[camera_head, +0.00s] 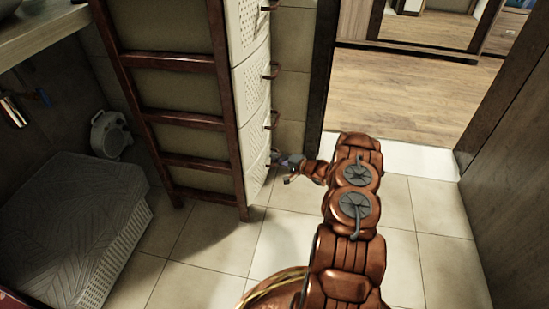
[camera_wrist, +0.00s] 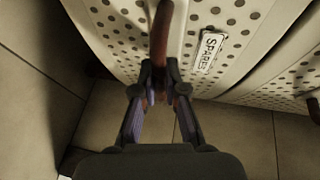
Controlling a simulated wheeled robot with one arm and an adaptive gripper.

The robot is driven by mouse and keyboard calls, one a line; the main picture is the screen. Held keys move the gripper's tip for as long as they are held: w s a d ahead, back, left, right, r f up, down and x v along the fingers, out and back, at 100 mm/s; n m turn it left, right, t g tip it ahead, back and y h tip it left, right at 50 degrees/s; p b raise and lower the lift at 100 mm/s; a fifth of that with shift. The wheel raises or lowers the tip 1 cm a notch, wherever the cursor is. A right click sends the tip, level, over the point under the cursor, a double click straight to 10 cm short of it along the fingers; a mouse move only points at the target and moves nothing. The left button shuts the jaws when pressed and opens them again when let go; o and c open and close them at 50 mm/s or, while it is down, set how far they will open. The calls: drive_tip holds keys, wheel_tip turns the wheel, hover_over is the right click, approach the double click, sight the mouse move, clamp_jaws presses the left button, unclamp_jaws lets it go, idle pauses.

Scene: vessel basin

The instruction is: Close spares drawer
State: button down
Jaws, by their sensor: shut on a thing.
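The spares drawer (camera_wrist: 125,22) has a pale front with punched holes and a white label (camera_wrist: 208,50) reading "SPARES". Its reddish-brown handle (camera_wrist: 161,32) stands out from the front. My gripper (camera_wrist: 158,90) has its fingers closed on this handle in the wrist view. In the head view my gripper (camera_head: 288,163) is at the lowest visible handle of the drawer stack, low near the floor. The spares drawer's front (camera_head: 256,172) shows there edge-on, roughly below the other fronts. I cannot tell how far it stands out.
Other perforated drawers (camera_head: 250,90) with brown handles are stacked above, beside a brown wooden frame (camera_head: 180,118). A grey textured block (camera_head: 75,215) lies at the left. Tiled floor (camera_head: 215,240) is clear in front. A doorway opens at the back right, beside a dark wall (camera_head: 510,150).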

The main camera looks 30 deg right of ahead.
drive_tip(key=c, duration=1.2)
unclamp_jaws()
drive_tip(key=shift+w+a, duration=0.15)
drive_tip(key=shift+w, duration=0.05)
drive_tip(key=v, duration=1.2)
drive_tip(key=shift+s, duration=0.1)
